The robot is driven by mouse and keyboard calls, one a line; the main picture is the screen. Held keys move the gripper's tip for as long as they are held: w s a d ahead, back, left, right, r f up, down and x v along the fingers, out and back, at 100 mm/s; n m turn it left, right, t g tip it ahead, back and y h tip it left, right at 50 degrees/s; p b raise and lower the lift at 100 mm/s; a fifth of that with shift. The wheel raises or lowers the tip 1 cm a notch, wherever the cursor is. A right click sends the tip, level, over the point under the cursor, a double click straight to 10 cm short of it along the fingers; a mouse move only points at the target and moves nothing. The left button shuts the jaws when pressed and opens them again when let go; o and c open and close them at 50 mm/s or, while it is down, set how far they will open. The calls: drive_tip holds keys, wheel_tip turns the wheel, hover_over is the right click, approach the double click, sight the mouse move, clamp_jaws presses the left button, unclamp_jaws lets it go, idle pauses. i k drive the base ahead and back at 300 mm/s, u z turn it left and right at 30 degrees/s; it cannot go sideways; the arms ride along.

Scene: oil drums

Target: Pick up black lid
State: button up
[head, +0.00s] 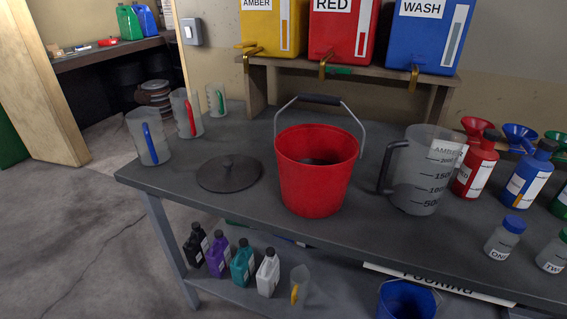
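My gripper is not in the head view.
The red bucket has its handle (320,100) raised. Clear jugs (148,138) stand behind the lid to the left. A large measuring jug (420,175) stands right of the bucket, then red and blue bottles (525,185). Free bench surface lies in front of the lid.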

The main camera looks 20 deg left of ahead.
sight(229, 174)
drive_tip(key=z, duration=1.15)
drive_tip(key=k, duration=1.85)
drive_tip(key=u, duration=1.6)
drive_tip(key=i, duration=1)
